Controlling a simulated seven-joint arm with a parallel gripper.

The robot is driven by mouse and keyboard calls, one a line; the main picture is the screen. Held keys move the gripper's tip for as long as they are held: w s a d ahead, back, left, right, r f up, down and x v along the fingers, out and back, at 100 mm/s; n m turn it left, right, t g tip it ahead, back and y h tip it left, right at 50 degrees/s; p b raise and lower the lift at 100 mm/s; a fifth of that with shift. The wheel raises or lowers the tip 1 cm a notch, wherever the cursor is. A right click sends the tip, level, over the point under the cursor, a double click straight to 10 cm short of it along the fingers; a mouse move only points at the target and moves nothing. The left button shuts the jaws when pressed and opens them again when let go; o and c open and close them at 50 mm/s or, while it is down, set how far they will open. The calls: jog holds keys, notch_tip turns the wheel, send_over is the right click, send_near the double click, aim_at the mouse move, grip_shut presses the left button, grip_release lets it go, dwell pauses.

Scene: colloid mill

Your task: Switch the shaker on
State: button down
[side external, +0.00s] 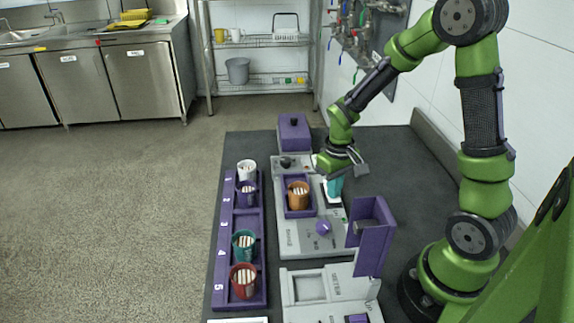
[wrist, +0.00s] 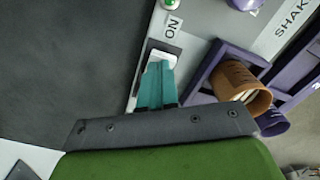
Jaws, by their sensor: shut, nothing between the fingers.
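The shaker (side external: 304,243) is a grey panel device with a purple holder and an orange cup (side external: 298,197) seated in it. The cup also shows in the wrist view (wrist: 238,86). A white rocker switch (wrist: 163,57) sits in a dark recess beside the "ON" label (wrist: 172,27) on the shaker's edge. My gripper (side external: 334,190) is shut and empty, pointing down at the switch side of the shaker. Its teal fingers (wrist: 158,82) overlap the switch in the wrist view and hide part of it. I cannot tell whether they touch it.
A purple rack (side external: 246,225) with several cups stands left of the shaker. A purple knob (side external: 323,228) is on the shaker's panel. A purple upright holder (side external: 372,240) stands at the front right. A green light (wrist: 170,4) shows beyond the "ON" label. Dark table is bare behind my gripper.

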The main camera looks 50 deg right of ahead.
jog(key=shift+f, duration=0.3)
jog(key=shift+r, duration=3.6)
jog(key=shift+f, duration=0.1)
jog(key=s+a+r+t+y, duration=0.1)
jog(key=s+a+r+t, duration=0.2)
jog(key=r, duration=0.4)
jog(key=s+a+r+m+t+y, duration=0.1)
jog(key=s+a+r+t, duration=0.3)
jog(key=a+r, duration=0.3)
jog(key=shift+s+a, duration=0.4)
jog(key=shift+a, duration=0.25)
